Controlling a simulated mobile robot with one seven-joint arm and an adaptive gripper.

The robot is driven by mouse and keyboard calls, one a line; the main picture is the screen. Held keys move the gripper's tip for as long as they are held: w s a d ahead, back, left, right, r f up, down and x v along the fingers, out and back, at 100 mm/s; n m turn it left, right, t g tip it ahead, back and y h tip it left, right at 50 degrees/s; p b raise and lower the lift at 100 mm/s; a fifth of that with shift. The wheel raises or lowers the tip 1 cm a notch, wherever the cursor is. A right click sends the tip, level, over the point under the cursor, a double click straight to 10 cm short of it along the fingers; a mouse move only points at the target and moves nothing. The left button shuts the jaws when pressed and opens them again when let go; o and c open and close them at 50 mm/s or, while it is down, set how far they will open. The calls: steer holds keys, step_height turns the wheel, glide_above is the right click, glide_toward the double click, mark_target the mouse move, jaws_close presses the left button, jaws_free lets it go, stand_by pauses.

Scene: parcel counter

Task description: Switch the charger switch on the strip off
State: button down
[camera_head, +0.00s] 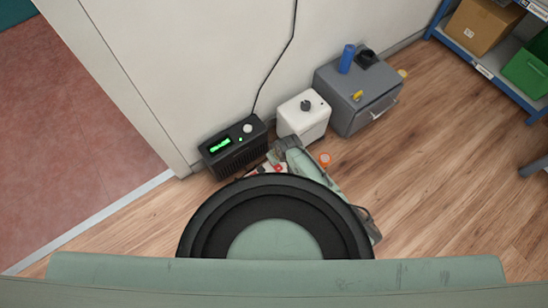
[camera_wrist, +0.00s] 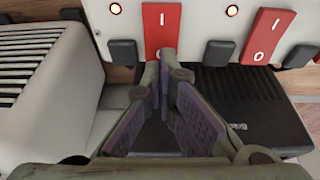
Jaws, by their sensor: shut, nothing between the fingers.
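The strip is a white panel (camera_wrist: 200,25) across the top of the wrist view. It carries two red rocker switches, one in the middle (camera_wrist: 170,20) and one at the right (camera_wrist: 266,36), both marked I and O. A lit orange lamp shows beside each. No label naming the charger switch is readable. My gripper (camera_wrist: 163,66) is shut and empty, its fingertips just below the lower end of the middle red switch; I cannot tell whether they touch it. In the head view a bit of red (camera_head: 278,168) shows beside my arm; most of the strip and the fingers are hidden.
A black box with a green display (camera_head: 233,147), a white box with a knob (camera_head: 303,117) and a grey box (camera_head: 357,95) stand along the wall. A black lettered case (camera_wrist: 250,115) lies below the strip. Blue shelving is at far right. The wooden floor at right is mostly clear.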

steer(key=shift+b+x, duration=0.8)
steer(key=shift+b, duration=0.25)
steer(key=shift+r+p, duration=0.35)
steer(key=shift+p, duration=0.05)
steer(key=shift+s, duration=0.1)
steer(key=shift+d, duration=0.1)
steer(key=shift+s+d+r+p, duration=0.3)
steer(key=shift+s+d+p, duration=0.1)
steer(key=shift+s+p, duration=0.2)
